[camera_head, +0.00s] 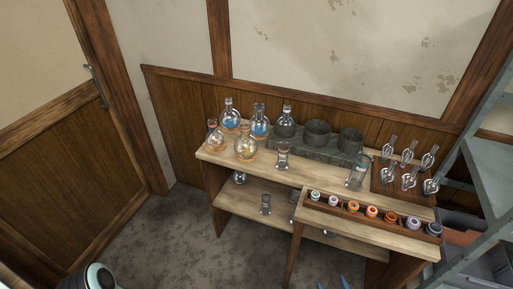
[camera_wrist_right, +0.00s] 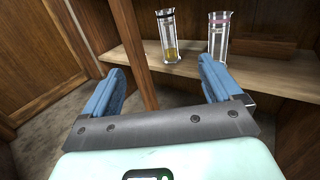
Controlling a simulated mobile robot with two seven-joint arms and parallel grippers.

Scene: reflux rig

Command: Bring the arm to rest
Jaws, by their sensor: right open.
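My right gripper (camera_wrist_right: 158,80) is open, with nothing between its two blue fingers. In the head view only the tips of my right gripper (camera_head: 332,284) show, at the bottom edge, in front of the wooden bench (camera_head: 280,168). In the wrist view, a glass cylinder with yellow liquid (camera_wrist_right: 167,38) and a clear cylinder with a pink band (camera_wrist_right: 218,38) stand upright on the lower shelf (camera_wrist_right: 265,74), beyond the fingers and apart from them. My left gripper does not show.
A metal shelf frame (camera_head: 490,175) is at right. The floor (camera_head: 170,235) at left is clear.

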